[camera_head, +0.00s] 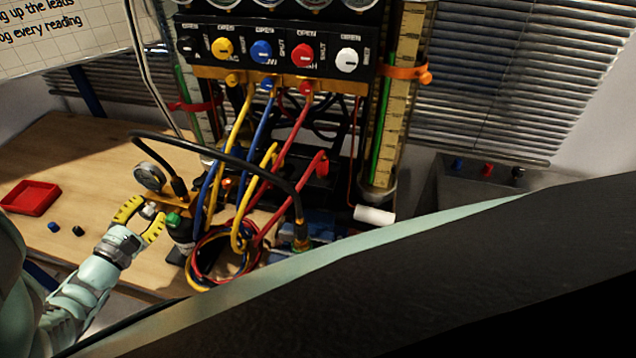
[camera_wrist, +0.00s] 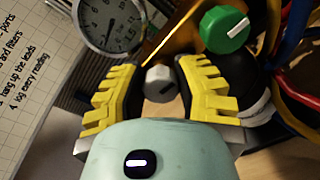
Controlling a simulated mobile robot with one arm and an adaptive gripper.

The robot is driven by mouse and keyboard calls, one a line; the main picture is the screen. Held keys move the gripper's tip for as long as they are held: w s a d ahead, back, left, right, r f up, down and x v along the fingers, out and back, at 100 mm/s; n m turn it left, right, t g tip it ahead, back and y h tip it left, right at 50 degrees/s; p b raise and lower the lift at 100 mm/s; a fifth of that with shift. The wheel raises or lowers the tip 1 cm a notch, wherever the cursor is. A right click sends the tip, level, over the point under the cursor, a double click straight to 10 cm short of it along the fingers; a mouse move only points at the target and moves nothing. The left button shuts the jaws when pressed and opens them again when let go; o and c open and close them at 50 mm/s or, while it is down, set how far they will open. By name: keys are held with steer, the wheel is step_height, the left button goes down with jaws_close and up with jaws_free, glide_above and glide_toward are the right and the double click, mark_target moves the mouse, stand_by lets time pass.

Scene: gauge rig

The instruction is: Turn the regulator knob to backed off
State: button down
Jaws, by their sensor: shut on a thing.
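The regulator knob (camera_wrist: 159,86) is a small pale grey knob with a dark slanted mark on its face. It sits between the two yellow ribbed fingers of my gripper (camera_wrist: 160,88) in the wrist view. The fingers are shut on it from both sides. In the head view my gripper (camera_head: 141,218) reaches in from the lower left to the regulator, and the knob (camera_head: 148,211) shows small between the fingers. A round pressure gauge (camera_wrist: 111,22) stands beside the knob; it also shows in the head view (camera_head: 150,177).
A green knob (camera_wrist: 224,30) is close to the right finger. Coiled hoses (camera_head: 213,258) lie right of the gripper. A manifold with coloured knobs (camera_head: 262,51) stands behind. A red tray (camera_head: 31,198) and two small caps (camera_head: 78,231) lie on the wooden bench (camera_head: 85,150).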

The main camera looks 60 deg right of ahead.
steer(key=shift+n, duration=0.3)
steer(key=c, duration=0.6)
jaws_free()
steer(key=shift+c, duration=0.2)
steer(key=v, duration=1.2)
